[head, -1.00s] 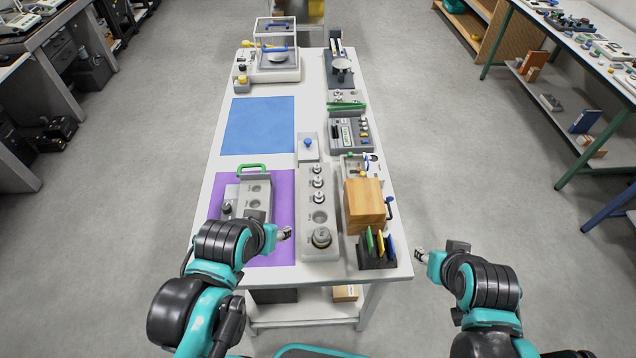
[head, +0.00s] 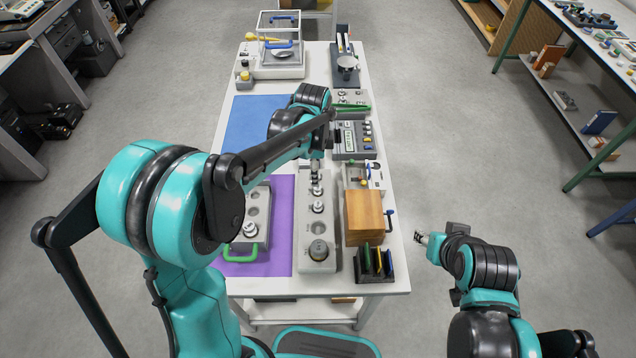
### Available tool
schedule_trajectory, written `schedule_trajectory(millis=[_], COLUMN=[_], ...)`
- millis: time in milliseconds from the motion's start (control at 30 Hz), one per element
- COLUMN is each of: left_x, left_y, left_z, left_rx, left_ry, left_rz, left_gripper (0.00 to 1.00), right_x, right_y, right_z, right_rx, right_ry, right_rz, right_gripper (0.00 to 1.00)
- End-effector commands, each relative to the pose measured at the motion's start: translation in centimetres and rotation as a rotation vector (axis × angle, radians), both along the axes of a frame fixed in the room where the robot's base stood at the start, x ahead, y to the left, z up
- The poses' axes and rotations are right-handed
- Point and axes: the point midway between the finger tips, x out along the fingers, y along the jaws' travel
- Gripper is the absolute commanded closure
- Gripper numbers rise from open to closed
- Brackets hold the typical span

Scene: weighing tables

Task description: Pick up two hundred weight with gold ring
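A grey weight block (head: 312,262) stands right of the purple mat and holds metal knob weights in a row. A small weight (head: 317,191) and another weight (head: 318,206) sit in its far part, then an empty round recess. A large dark-topped weight (head: 318,250) sits at its near end. Which weight has a gold ring is too small to tell. My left gripper (head: 315,176) points down over the far end of this block, just beyond the small weight. Its fingers are too small to read, and it hides the farthest slot. My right gripper (head: 421,238) hangs off the table's right side.
A second grey block with a green handle (head: 262,242) and a weight (head: 249,229) lies on the purple mat (head: 280,262). A wooden box (head: 363,218) and a dark rack (head: 373,277) stand close on the right. A glass-cased balance (head: 268,68) is at the back.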

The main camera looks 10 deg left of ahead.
Motion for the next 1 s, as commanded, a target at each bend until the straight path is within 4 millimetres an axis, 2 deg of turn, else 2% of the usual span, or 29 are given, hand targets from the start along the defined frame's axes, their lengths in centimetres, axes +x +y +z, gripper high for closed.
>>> schedule_trajectory(millis=[100, 233, 567, 800, 1000], left_x=[1.3, 1.7, 1.7, 1.7, 1.7], left_y=[-0.8, -1.0, -0.8, -0.4, -0.4], left_z=[-1.6, -2.7, -6.1, -9.7, -10.4], left_rx=[0.01, 0.013, 0.013, 0.013, 0.013], left_ry=[0.042, 0.063, 0.065, 0.064, 0.064], left_rz=[-0.113, -0.168, -0.173, -0.172, -0.172], left_gripper=[0.55, 0.55, 0.55, 0.55, 0.55], right_x=[0.0, 0.0, 0.0, 0.0, 0.0], right_y=[0.0, 0.0, 0.0, 0.0, 0.0], right_z=[0.3, 0.3, -0.8, -2.2, -2.3], right_rx=[0.0, 0.0, 0.0, 0.0, 0.0], right_ry=[0.0, 0.0, 0.0, 0.0, 0.0], right_rz=[0.0, 0.0, 0.0, 0.0, 0.0], right_gripper=[0.6, 0.6, 0.6, 0.6, 0.6])
